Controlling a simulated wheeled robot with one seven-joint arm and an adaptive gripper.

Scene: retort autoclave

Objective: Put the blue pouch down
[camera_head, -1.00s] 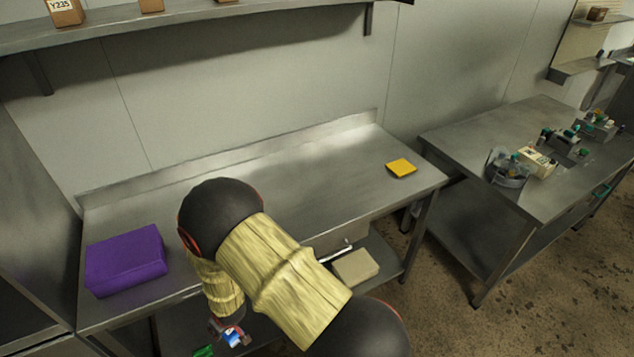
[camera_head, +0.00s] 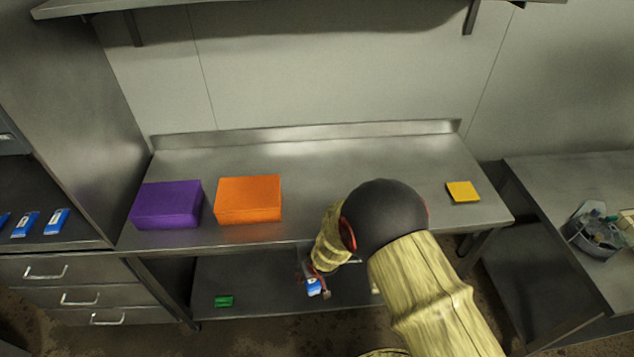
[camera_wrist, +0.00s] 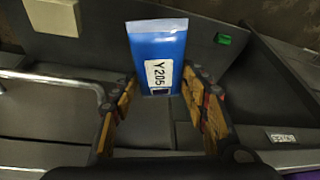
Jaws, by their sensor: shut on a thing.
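The blue pouch (camera_wrist: 158,52) has a white label reading Y205 and a pale top edge. In the wrist view it stands between the two fingers of my gripper (camera_wrist: 160,100), which is shut on its lower end. In the head view the pouch (camera_head: 314,286) is small and partly hidden by my gripper (camera_head: 313,276). It is held in front of the steel table (camera_head: 330,165), below the level of the tabletop in the picture, with the lower shelf (camera_head: 250,285) behind it. I cannot tell the gap to the shelf.
A purple box (camera_head: 166,205) and an orange box (camera_head: 248,200) stand at the tabletop's left. A yellow item (camera_head: 463,192) lies at its right. A green item (camera_head: 224,301) is on the lower shelf. Blue pouches (camera_head: 56,221) lie in the left cabinet. The middle tabletop is clear.

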